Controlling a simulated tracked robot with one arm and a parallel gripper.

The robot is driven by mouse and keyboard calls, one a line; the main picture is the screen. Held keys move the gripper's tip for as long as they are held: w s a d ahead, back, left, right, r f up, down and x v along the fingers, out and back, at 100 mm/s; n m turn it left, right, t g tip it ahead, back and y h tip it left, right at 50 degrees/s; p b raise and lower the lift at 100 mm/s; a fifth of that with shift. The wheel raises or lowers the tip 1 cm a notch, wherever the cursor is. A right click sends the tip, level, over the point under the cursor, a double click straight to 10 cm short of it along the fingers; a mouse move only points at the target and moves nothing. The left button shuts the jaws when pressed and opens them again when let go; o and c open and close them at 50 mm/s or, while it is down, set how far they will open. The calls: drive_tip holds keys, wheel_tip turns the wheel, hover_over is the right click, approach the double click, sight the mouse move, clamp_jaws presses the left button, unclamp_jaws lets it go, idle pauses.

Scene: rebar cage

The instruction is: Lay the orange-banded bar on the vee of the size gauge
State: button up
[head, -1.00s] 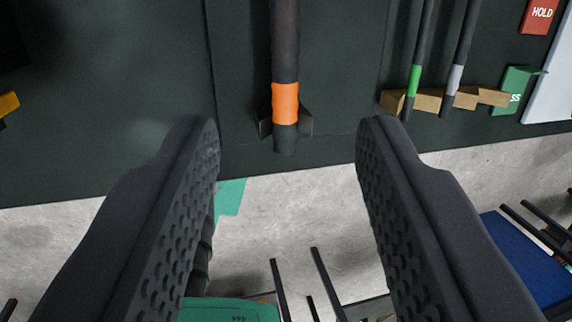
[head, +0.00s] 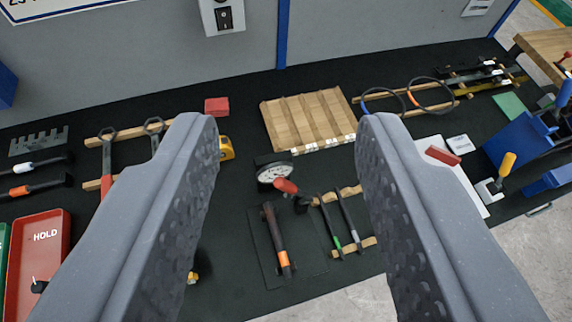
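The orange-banded bar (head: 276,236) is a dark bar with an orange band near its lower end. It lies on a dark square plate on the bench, clear of my fingers. Just behind its upper end stands a dial-faced device (head: 273,173), seemingly the size gauge, with a red-handled part (head: 287,187) beside it. I cannot make out its vee, or whether the bar touches it, from here. My gripper (head: 286,125) is open and empty, well above the bench, its two grey fingers framing this area.
Green- and grey-banded bars (head: 340,222) rest on wooden strips to the right. A slotted wooden board (head: 307,118) lies behind. A red HOLD tray (head: 38,262) and wrenches (head: 107,160) are left. A white board (head: 452,175) and blue bins (head: 522,140) are right.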

drive_tip(key=s+r+t, duration=0.2)
drive_tip(key=s+r, duration=0.2)
drive_tip(key=r, duration=0.2)
drive_tip(key=shift+s+d+r+m, duration=0.15)
drive_tip(key=shift+r+m, duration=0.05)
drive_tip(key=shift+m, duration=0.1)
